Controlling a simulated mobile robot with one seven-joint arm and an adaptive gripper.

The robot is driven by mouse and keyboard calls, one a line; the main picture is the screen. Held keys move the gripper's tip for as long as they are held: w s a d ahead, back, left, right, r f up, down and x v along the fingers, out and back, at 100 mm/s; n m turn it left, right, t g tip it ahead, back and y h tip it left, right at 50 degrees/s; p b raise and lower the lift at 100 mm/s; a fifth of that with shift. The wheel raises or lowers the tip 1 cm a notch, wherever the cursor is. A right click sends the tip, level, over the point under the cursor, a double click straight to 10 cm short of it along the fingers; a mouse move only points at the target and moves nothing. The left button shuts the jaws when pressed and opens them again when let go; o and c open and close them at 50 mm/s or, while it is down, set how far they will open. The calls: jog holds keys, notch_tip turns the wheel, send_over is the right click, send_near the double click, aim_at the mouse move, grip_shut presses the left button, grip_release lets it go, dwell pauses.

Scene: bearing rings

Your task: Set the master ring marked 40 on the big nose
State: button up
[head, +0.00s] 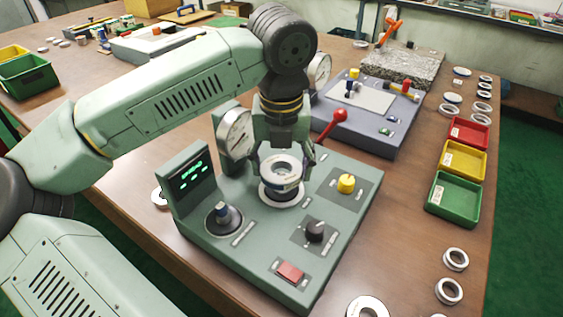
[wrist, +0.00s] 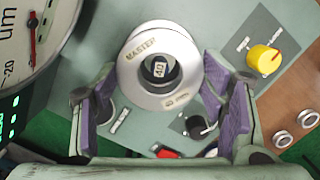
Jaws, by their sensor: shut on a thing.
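The master ring (head: 283,165) is a pale metal ring, held level between the fingers of my gripper (head: 281,168). In the wrist view the ring (wrist: 143,84) shows the word MASTER, and a small 40 label shows within its hole. The purple-padded fingers stand on either side of it. The big nose (head: 283,197), with a wide pale round base, is directly below the ring on the green gauge unit (head: 262,240). The ring hides most of the nose, and I cannot tell whether the ring is around it or just above it.
A dial gauge (head: 235,135) stands close behind-left of the ring. A smaller nose (head: 223,215), a yellow knob (head: 346,184), a black knob (head: 315,230) and a red-balled lever (head: 340,115) surround it. Loose rings (head: 456,260) and coloured bins (head: 455,195) lie to the right.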

aim_at(282, 175)
jog(key=shift+f+b, duration=0.55)
jog(key=shift+f, duration=0.1)
jog(key=shift+f+b, duration=0.35)
jog(key=shift+f+b, duration=0.35)
jog(key=shift+f+b, duration=0.35)
jog(key=o, duration=1.9)
jog(key=r, duration=0.4)
jog(key=s+r, duration=0.1)
jog(key=r, duration=0.7)
jog(key=shift+s, duration=0.25)
